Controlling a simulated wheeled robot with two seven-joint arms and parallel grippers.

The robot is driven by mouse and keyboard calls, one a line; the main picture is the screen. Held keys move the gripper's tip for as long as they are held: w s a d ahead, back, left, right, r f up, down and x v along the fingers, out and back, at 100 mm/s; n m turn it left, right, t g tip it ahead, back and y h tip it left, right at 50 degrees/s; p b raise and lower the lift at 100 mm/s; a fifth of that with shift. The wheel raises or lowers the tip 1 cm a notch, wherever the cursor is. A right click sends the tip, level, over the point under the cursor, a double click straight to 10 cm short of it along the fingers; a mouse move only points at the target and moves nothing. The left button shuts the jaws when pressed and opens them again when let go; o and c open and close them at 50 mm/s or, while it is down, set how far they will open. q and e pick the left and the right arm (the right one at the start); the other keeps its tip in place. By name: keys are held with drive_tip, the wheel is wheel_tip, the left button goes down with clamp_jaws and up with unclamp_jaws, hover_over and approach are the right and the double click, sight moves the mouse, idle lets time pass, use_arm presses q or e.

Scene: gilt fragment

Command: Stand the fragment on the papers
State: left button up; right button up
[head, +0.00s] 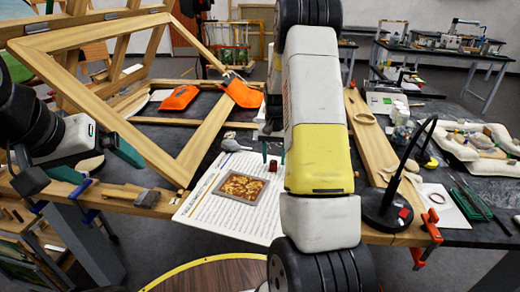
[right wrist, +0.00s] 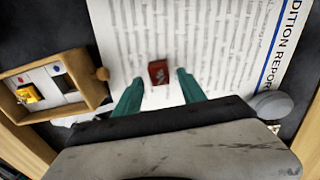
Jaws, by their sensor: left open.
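The fragment, a small dark red block with a pale mark on its face (right wrist: 158,72), is over the white printed papers (right wrist: 205,30) in the right wrist view. In the head view it shows as a small red piece (head: 273,165) beside my right arm. My right gripper (right wrist: 160,88) is open, its teal fingers on either side of the block with gaps visible. I cannot tell whether the block stands or lies. The papers (head: 205,212) lie at the table's front edge. My left gripper (head: 105,180) is open and empty at the left, near the wooden frame.
A large wooden frame (head: 95,95) leans at the left. A black lamp (head: 388,208) stands right of my right arm. A wooden tray (right wrist: 95,75) is left in the wrist view.

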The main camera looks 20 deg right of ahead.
sight(274, 160)
drive_tip(key=shift+r, duration=0.1)
wheel_tip(274, 160, up, 12)
drive_tip(key=s+a+r+n+t+y, duration=0.1)
drive_tip(key=s+a+r+n+t, duration=0.15)
drive_tip(key=s+a+r, duration=0.75)
drive_tip(key=s+a+r+n+t, duration=0.1)
drive_tip(key=s+a+t, duration=0.1)
drive_tip(key=s, duration=0.6)
drive_tip(key=s+a+r+n+t+y, duration=0.1)
drive_tip(key=s+a+r+n, duration=0.1)
drive_tip(key=s, duration=0.7)
drive_tip(key=shift+s+a+r+t, duration=0.15)
drive_tip(key=shift+a+r+t, duration=0.15)
drive_tip(key=shift+a+t, duration=0.1)
